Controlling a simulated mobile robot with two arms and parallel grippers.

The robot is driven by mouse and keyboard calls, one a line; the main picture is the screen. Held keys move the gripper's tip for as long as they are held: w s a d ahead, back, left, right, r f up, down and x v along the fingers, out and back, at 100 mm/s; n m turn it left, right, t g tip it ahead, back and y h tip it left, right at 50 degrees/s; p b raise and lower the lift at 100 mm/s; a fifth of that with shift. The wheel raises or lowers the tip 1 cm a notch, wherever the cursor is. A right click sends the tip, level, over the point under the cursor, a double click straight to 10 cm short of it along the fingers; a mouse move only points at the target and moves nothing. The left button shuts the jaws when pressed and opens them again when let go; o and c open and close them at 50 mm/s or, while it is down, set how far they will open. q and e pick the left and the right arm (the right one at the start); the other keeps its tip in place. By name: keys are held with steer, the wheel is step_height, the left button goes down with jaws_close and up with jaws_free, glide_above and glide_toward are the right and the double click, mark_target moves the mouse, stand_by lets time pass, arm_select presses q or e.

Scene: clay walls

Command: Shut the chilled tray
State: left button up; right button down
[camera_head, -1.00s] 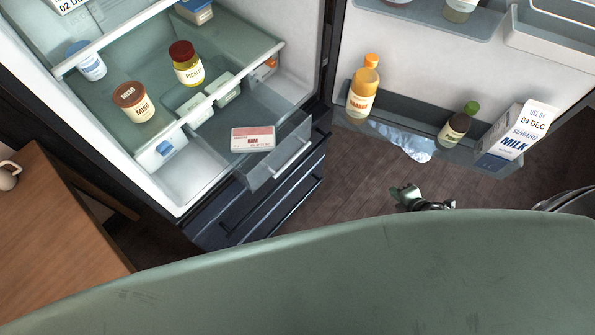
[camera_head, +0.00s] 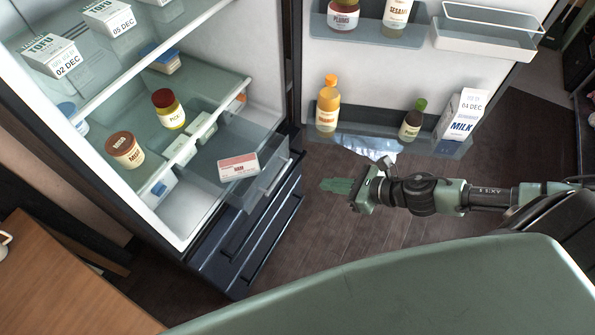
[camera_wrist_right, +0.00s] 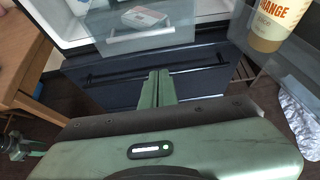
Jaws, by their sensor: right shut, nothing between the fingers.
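The chilled tray (camera_head: 272,178) is a clear drawer low in the open fridge, pulled out past the shelf above it. A white and red ham pack (camera_head: 238,166) lies in it. The tray front (camera_wrist_right: 150,41) also shows at the top of the right wrist view, with the pack behind it. My right gripper (camera_head: 322,185) is shut and empty, over the floor to the right of the tray, apart from it. Its two fingers (camera_wrist_right: 158,76) are together in the wrist view. A green and dark part at that view's left edge seems to be my left arm; its fingers are unclear.
Dark closed drawers (camera_head: 245,240) lie below the tray. The open fridge door on the right holds a juice bottle (camera_head: 328,105), a green-capped bottle (camera_head: 412,120) and a milk carton (camera_head: 462,114). A wooden table (camera_head: 60,285) stands at lower left.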

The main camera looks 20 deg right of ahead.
steer(key=w+a+f+p, duration=0.2)
steer(key=w+a+p, duration=0.2)
steer(key=w+a, duration=0.2)
steer(key=shift+w+p, duration=0.3)
steer(key=shift+w, duration=0.55)
steer(key=shift+a, duration=0.1)
